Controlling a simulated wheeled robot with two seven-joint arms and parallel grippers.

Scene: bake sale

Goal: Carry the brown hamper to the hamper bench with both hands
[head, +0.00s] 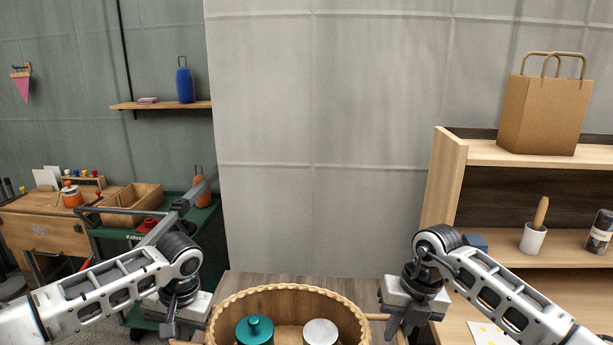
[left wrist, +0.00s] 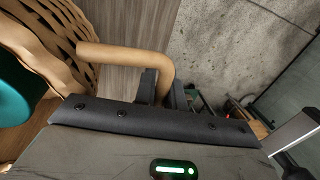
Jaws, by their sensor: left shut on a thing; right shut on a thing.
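The brown hamper (head: 288,299) is a woven basket at the bottom centre of the head view, its lower part cut off by the frame. It holds a teal lidded jar (head: 255,330) and a white-topped item (head: 320,332). My left gripper (head: 170,328) is shut on the handle at its left side. In the left wrist view the tan handle (left wrist: 125,55) runs between the fingers (left wrist: 160,88). My right gripper (head: 402,328) is shut on the right handle. A wooden top (head: 340,284) shows just behind the hamper; I cannot tell if the hamper touches it.
A shelf unit (head: 447,180) stands at right with a paper bag (head: 544,115), a mortar (head: 533,238) and a dark jar (head: 600,232). A green cart (head: 205,225) and a wooden desk (head: 40,222) stand at left. A pale wall (head: 320,120) rises behind the wooden top.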

